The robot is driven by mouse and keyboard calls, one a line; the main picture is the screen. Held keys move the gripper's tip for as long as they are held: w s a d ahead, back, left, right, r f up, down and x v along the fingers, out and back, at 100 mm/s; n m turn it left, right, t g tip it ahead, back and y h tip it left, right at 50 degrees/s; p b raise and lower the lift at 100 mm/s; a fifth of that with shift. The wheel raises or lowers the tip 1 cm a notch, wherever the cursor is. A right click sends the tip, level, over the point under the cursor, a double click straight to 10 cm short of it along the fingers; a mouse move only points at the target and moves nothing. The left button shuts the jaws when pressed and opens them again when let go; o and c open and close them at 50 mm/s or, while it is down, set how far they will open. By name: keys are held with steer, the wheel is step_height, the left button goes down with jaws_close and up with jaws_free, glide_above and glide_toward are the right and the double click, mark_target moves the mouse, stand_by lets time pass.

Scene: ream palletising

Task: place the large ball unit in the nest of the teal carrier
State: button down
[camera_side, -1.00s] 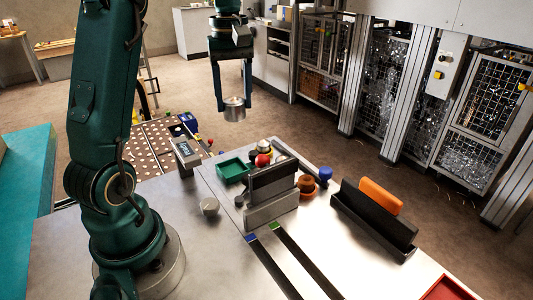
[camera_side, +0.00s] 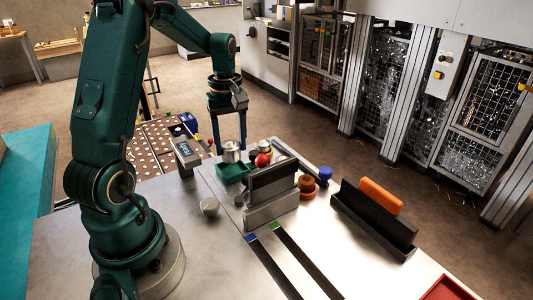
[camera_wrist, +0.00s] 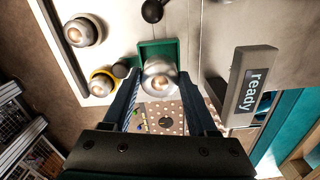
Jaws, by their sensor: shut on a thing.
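The large ball unit is a silver metal cylinder (camera_side: 231,152) with a rounded top, which shows in the wrist view (camera_wrist: 159,76) between my fingertips. My gripper (camera_side: 228,147) is shut on it and points down. The teal carrier (camera_side: 236,177) is a small open green-teal tray on the steel table. The unit is upright at the carrier, over its back part in the side view. In the wrist view the carrier's rim (camera_wrist: 146,45) shows around and behind the unit. The nest is hidden by the unit, and I cannot tell whether the unit touches it.
A grey "ready" display (camera_side: 186,153) stands close left of the carrier. A red ball (camera_side: 263,160), a dark upright block (camera_side: 272,180), orange-brown rings (camera_side: 306,186) and a blue knob (camera_side: 325,174) stand to the right.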

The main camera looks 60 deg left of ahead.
mark_target(232, 154)
steer(key=shift+f, duration=1.8)
steer(key=shift+f, duration=0.15)
steer(key=shift+c, duration=1)
jaws_free()
